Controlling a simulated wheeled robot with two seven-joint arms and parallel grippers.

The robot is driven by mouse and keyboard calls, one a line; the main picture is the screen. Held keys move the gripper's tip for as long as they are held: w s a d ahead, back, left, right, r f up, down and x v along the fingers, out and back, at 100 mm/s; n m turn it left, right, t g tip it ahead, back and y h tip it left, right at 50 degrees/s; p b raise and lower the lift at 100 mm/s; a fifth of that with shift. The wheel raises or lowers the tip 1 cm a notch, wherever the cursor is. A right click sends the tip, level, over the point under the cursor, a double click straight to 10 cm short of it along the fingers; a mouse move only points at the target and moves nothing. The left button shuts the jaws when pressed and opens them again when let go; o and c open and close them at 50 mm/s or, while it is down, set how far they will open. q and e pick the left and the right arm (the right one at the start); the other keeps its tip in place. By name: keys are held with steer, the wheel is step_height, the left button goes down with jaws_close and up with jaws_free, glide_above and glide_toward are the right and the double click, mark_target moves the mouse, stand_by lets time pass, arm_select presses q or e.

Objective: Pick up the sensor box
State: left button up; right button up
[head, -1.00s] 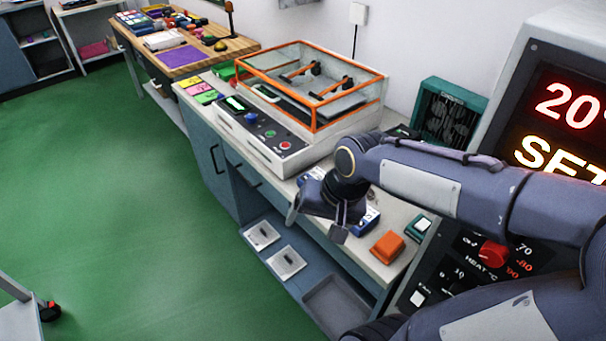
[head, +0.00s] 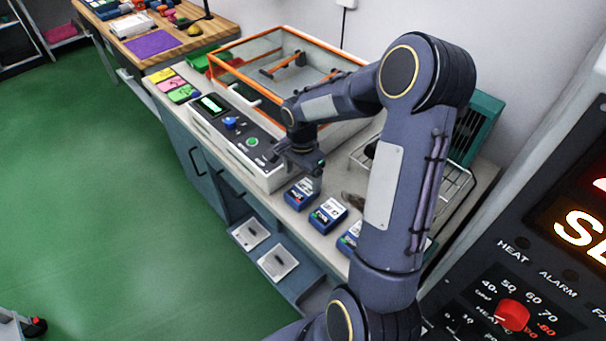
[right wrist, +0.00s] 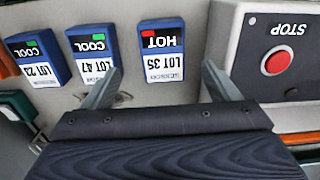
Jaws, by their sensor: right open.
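Three blue sensor boxes with white labels lie in a row on the bench. In the right wrist view their print is upside down: a HOT box (right wrist: 163,52) with a red mark, a COOL box (right wrist: 92,52) with a green mark, and another COOL box (right wrist: 38,58) with a green mark. In the head view they are the near-panel box (head: 301,193), the middle box (head: 327,214) and a third (head: 349,238), partly hidden by my arm. My right gripper (head: 303,163) is open and empty above the near-panel box; in the wrist view its fingers (right wrist: 160,78) flank the HOT box.
The control panel of an orange-framed machine (head: 236,131) stands close beside the HOT box; its red STOP button (right wrist: 277,61) is near one finger. A wire rack (head: 455,185) and a teal unit (head: 484,122) stand behind my arm. A large dial panel (head: 540,270) is at right.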

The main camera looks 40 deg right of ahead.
mark_target(302, 190)
steer(key=shift+w+d+f, duration=0.25)
step_height(302, 190, down, 2)
steer(key=shift+s+a+f, duration=0.1)
steer(key=shift+f, duration=0.15)
steer(key=shift+f+p, duration=0.35)
steer(key=shift+f, duration=2)
steer(key=c, duration=1.2)
